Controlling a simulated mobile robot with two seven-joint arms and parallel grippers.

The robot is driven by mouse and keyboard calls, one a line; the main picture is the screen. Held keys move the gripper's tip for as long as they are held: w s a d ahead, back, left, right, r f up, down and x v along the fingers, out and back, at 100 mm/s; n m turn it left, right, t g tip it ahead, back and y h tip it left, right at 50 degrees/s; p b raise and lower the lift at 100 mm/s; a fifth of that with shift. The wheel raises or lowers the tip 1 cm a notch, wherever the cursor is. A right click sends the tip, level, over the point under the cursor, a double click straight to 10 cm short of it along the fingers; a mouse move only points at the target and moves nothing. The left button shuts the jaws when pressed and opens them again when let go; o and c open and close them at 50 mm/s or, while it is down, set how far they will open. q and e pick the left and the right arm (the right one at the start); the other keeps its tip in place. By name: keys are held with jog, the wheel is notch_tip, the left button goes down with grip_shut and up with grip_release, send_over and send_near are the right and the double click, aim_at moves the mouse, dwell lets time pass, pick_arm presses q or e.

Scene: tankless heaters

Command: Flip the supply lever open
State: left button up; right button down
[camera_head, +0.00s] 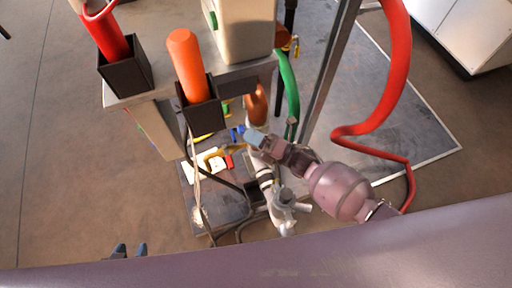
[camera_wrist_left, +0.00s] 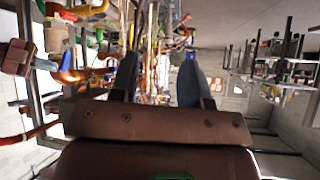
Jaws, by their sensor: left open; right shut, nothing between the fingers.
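My right gripper (camera_head: 255,139) is shut and empty in the head view. It is among the pipes and small coloured handles in front of the orange tube's stand. A small blue part (camera_head: 237,133), possibly a valve handle, lies just left of its fingertips; I cannot tell whether they touch. I cannot tell which part is the supply lever, or its position. My left gripper (camera_head: 129,250) shows only its fingertips at the bottom left of the head view, apart from the equipment. In the left wrist view its two fingers (camera_wrist_left: 158,82) are spread with nothing held between them.
A red tube (camera_head: 110,38) and an orange tube (camera_head: 187,62) stand in dark holders at the bench edge. A thick red hose (camera_head: 391,85) curves down at the right. Bare floor (camera_head: 75,165) is at the left.

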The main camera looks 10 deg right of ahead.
jog(key=shift+w+a+r+m+h+p, duration=0.15)
jog(key=shift+w+r+m+h+p, duration=0.1)
jog(key=shift+w+r+m+h, duration=0.3)
jog(key=shift+w+a+r+m+h+p, duration=0.1)
jog(key=shift+w+r+m+h+p, duration=0.2)
jog(key=shift+w, duration=0.45)
